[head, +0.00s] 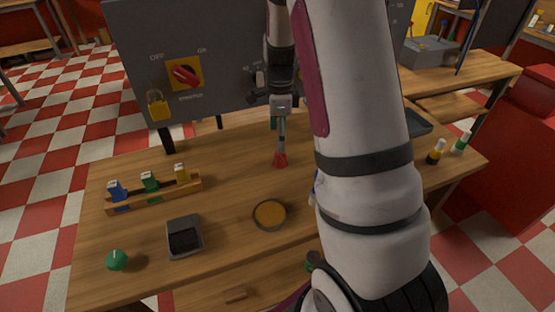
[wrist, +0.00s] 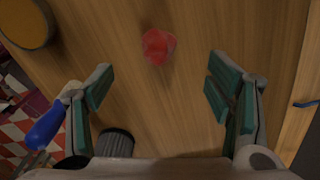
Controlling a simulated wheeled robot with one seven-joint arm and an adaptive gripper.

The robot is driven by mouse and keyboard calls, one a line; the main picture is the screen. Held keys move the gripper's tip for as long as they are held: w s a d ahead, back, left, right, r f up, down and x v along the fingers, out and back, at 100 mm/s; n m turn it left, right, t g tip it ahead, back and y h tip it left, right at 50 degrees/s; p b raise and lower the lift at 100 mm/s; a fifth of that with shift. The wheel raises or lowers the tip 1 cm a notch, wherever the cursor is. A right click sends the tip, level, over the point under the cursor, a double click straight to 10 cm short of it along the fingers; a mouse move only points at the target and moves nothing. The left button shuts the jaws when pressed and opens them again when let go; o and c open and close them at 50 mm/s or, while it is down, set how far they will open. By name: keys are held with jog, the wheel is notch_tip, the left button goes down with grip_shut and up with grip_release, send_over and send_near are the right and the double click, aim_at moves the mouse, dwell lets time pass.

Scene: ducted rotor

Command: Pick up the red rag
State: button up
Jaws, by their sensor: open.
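The red rag (head: 280,160) is a small crumpled piece on the wooden workbench (head: 235,160), near its middle. In the wrist view the rag (wrist: 158,46) lies on the bare wood, toward the top of the picture. My gripper (wrist: 163,88) is open, with its teal-padded fingers wide apart and nothing between them. The rag lies ahead of the fingertips in that view, apart from both. In the head view my gripper (head: 279,125) hangs above and close to the rag; its exact height is hard to tell. My arm hides part of the bench to the right.
A blue-handled tool (wrist: 45,125) and a dark ribbed cylinder (wrist: 115,143) show near the left finger. A grey switch panel (head: 225,60) rises behind.

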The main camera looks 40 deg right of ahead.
aim_at(280, 155)
jog(key=f, duration=0.8)
jog(key=shift+s+p, duration=0.2)
jog(key=shift+p, duration=0.1)
jog(key=shift+c, duration=0.6)
jog(key=c, duration=1.2)
notch_tip(280, 155, up, 10)
